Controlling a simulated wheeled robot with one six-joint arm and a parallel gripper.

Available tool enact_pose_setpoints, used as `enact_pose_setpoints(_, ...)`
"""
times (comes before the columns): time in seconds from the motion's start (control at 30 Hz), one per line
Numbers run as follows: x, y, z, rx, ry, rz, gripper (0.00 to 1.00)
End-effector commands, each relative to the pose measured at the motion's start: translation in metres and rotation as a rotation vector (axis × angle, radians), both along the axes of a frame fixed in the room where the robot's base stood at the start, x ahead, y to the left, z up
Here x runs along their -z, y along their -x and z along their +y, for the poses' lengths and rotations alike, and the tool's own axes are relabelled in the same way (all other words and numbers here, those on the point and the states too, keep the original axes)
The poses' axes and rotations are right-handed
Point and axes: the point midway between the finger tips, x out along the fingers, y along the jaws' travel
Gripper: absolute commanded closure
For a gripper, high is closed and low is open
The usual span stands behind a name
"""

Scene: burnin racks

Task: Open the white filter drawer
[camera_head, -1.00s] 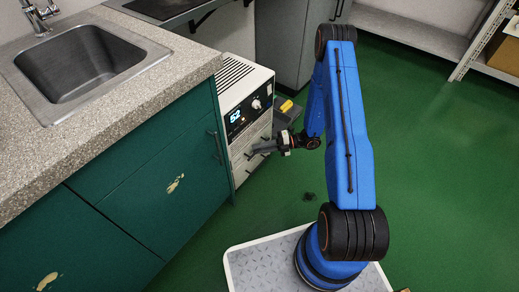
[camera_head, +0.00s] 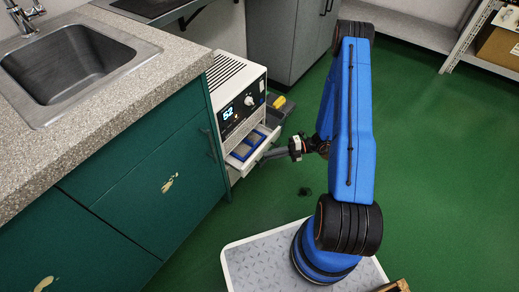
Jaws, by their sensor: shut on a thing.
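The white filter drawer (camera_head: 241,164) is pulled part way out of the front of a white machine (camera_head: 228,84) with a lit display and a knob. Blue contents show inside the drawer. My gripper (camera_head: 268,154) is at the drawer's front and shut on its handle. The handle itself is mostly hidden by the fingers.
A green cabinet (camera_head: 150,165) with a stone worktop (camera_head: 130,98) and a sink (camera_head: 70,60) stands to the left of the machine. A dark box with a yellow thing (camera_head: 279,101) lies on the floor beside the machine. Green floor (camera_head: 440,180) is clear at right.

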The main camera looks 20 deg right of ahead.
Motion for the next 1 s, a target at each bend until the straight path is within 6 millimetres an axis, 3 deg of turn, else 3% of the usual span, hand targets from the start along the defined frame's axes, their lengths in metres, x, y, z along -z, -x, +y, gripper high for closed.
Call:
enact_pose_setpoints(0.2, 0.0, 0.045, -0.035, 0.006, 0.001, 0.0, 1.0)
enact_pose_setpoints(0.5, 0.0, 0.088, -0.066, 0.004, 0.001, 0.0, 1.0)
enact_pose_setpoints(0.7, 0.001, 0.103, -0.076, 0.003, 0.001, 0.0, 1.0)
enact_pose_setpoints(1.0, 0.001, 0.107, -0.079, 0.001, 0.002, -0.001, 1.0)
